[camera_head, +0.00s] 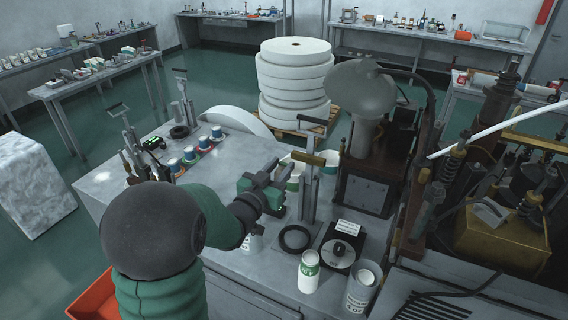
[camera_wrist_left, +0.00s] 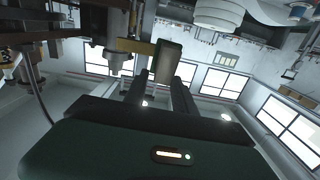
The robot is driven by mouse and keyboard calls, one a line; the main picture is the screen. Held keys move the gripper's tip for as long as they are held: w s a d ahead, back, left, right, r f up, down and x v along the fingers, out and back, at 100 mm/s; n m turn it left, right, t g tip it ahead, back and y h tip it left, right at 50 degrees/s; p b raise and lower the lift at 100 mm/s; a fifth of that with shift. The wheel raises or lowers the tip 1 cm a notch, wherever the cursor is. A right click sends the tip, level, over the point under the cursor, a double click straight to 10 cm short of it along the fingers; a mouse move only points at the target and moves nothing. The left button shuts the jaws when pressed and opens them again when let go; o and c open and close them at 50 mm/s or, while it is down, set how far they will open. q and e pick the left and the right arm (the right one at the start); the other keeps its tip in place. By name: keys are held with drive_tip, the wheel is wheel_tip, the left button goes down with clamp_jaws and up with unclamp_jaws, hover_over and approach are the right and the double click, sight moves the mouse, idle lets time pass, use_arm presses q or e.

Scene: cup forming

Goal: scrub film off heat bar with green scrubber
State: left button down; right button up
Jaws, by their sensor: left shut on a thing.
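My left gripper (camera_head: 275,174) reaches in over the bench beside a tall metal post. In the left wrist view its fingers (camera_wrist_left: 161,84) are shut on a dark green block (camera_wrist_left: 168,56), which looks like the green scrubber. The block is mostly hidden in the head view. A tan, brass-like bar (camera_head: 309,158) sits across the post just right of the fingertips. It also shows in the left wrist view (camera_wrist_left: 134,46), close beside the block; I cannot tell whether they touch. This bar may be the heat bar; no film can be made out. My right gripper is out of view.
A white-green cup (camera_head: 309,271), a metal can (camera_head: 362,291) and a black device (camera_head: 343,250) stand at the bench front. Colored cups (camera_head: 190,154) line the left. A grey dome-topped machine (camera_head: 361,88) and brass machinery (camera_head: 505,235) crowd the right.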

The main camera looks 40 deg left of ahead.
use_arm(q)
drive_tip(key=shift+w, duration=0.1)
drive_tip(key=shift+s+f, duration=0.1)
drive_tip(key=shift+s, duration=0.15)
drive_tip(key=v, duration=0.2)
drive_tip(key=shift+s+d, duration=0.1)
drive_tip(key=shift+s, duration=0.25)
drive_tip(key=shift+w, duration=0.15)
